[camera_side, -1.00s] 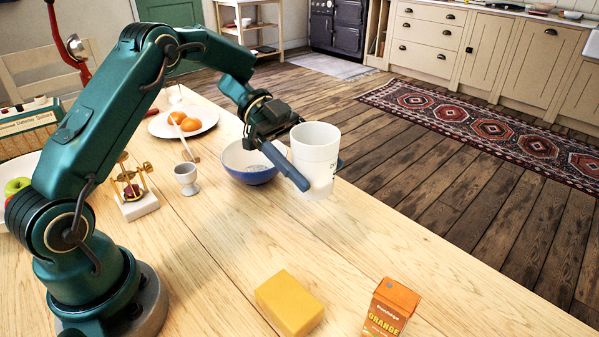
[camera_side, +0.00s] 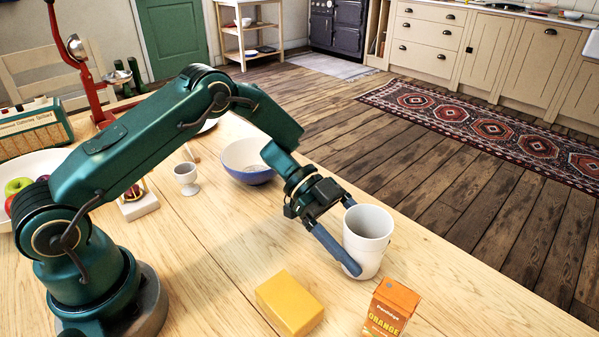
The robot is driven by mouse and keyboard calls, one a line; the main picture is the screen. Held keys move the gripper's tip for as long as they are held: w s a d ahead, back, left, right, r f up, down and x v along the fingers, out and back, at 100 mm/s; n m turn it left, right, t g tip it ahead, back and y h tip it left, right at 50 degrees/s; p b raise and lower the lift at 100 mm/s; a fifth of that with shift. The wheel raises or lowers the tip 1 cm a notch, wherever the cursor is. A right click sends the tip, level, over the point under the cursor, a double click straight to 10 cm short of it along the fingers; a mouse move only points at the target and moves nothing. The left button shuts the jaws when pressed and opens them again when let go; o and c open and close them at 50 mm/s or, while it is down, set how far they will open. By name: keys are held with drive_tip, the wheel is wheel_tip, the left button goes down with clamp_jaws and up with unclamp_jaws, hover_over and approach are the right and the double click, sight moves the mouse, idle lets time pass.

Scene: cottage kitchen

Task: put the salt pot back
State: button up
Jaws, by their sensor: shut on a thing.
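The white salt pot (camera_side: 370,240) stands roughly upright near the table's far right edge, behind the orange carton. No lettering shows on the side facing the camera. My gripper (camera_side: 360,248) is shut on the pot from the left. One blue finger lies along its near side; the other is mostly hidden behind it. I cannot tell whether the pot's base touches the table (camera_side: 230,270).
A yellow block (camera_side: 290,303) and an orange juice carton (camera_side: 390,308) stand in front of the pot. A blue bowl (camera_side: 247,172) and an egg cup (camera_side: 186,178) stand further back. Bare table lies between the bowl and the block.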

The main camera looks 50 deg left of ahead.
drive_tip(key=shift+f, duration=0.3)
drive_tip(key=o, duration=1.2)
drive_tip(key=shift+r, duration=0.15)
drive_tip(key=shift+a+r, duration=0.15)
drive_tip(key=shift+a, duration=0.15)
drive_tip(key=v, duration=0.7)
